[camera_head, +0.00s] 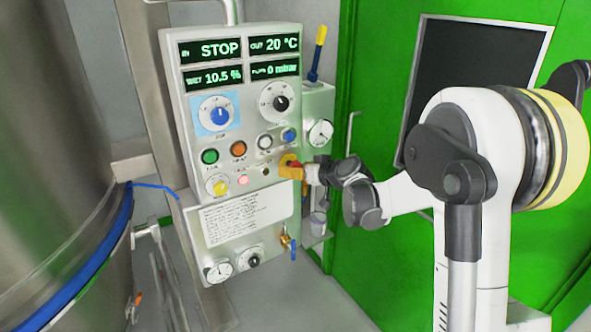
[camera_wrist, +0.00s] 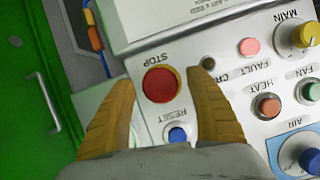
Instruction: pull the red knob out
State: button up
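The red knob (camera_wrist: 161,85), labelled STOP, is round and sits on the grey-white control panel (camera_wrist: 205,45). In the wrist view it lies between the two orange fingertips of my gripper (camera_wrist: 162,79), with a gap on each side. My gripper is open and touches the knob on neither side that I can see. How deep the fingertips reach along the knob I cannot tell.
Beside the knob are a blue RESET button (camera_wrist: 177,135), a dark small keyhole-like part (camera_wrist: 208,63) and a pink FAULT lamp (camera_wrist: 249,46). A steel vessel (camera_head: 60,150) stands left of the panel. A green door (camera_head: 380,60) is behind my arm.

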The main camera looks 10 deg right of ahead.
jog(key=v, duration=1.2)
jog(key=s+a+g+h, duration=0.1)
jog(key=s+a+g, duration=0.15)
jog(key=s, duration=0.55)
jog(key=s+a+g, duration=0.1)
jog(key=s+a, duration=0.3)
jog(key=s, duration=0.3)
jog(key=s+d+f+m+g+h, duration=0.1)
jog(key=s+f+h, duration=0.1)
jog(key=s, duration=0.5)
jog(key=s+d+f+m+g+h, duration=0.1)
jog(key=s+f+h, duration=0.1)
jog(key=s, duration=0.6)
jog(key=shift+s, duration=0.2)
jog(key=shift+f, duration=0.1)
jog(key=shift+c, duration=0.4)
